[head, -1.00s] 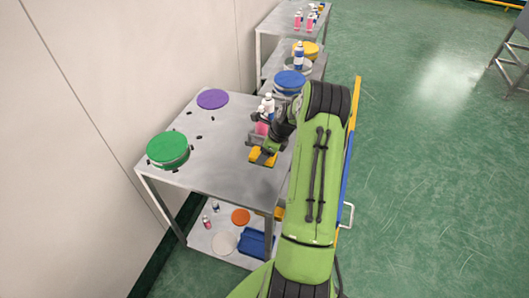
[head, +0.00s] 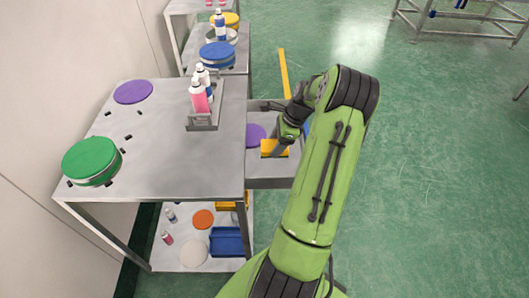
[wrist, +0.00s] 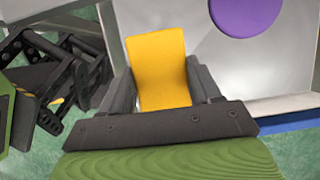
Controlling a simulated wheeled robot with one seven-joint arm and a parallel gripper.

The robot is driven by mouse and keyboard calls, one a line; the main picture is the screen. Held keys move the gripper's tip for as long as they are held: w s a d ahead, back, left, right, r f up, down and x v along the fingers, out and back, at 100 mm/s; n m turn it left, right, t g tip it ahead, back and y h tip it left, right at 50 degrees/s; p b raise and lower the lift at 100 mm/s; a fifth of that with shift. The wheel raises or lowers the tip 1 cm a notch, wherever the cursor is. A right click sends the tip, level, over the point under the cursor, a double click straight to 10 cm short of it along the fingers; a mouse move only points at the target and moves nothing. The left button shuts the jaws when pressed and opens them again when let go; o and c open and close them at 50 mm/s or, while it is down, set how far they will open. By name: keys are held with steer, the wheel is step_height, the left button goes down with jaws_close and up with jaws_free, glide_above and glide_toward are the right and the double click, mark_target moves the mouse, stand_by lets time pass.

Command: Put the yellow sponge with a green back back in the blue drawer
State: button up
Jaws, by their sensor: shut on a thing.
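My gripper (head: 281,141) is shut on the yellow sponge (head: 274,148). In the wrist view the sponge (wrist: 157,62) stands up between the two dark fingers (wrist: 158,88); its green back does not show. The open drawer (head: 270,180) sticks out from the right side of the table, and the sponge appears over it. A strip of its blue front shows in the wrist view (wrist: 291,121). A purple disc (head: 255,134) lies in the drawer, left of the sponge. I cannot tell how high the sponge is above the drawer floor.
On the metal table (head: 175,160) stand a rack of bottles (head: 203,118), a green lid (head: 90,158), a purple lid (head: 133,91) and small black pieces. A lower shelf holds a blue bin (head: 227,241) and discs. Green floor (head: 440,190) is clear at right.

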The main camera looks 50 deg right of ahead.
steer(key=shift+s+f, duration=0.15)
steer(key=shift+f, duration=0.15)
step_height(320, 180, down, 9)
steer(key=shift+d+f+b, duration=0.1)
steer(key=shift+f+b, duration=0.05)
steer(key=shift+b, duration=1.1)
steer(key=shift+f, duration=0.15)
steer(key=o, duration=1.1)
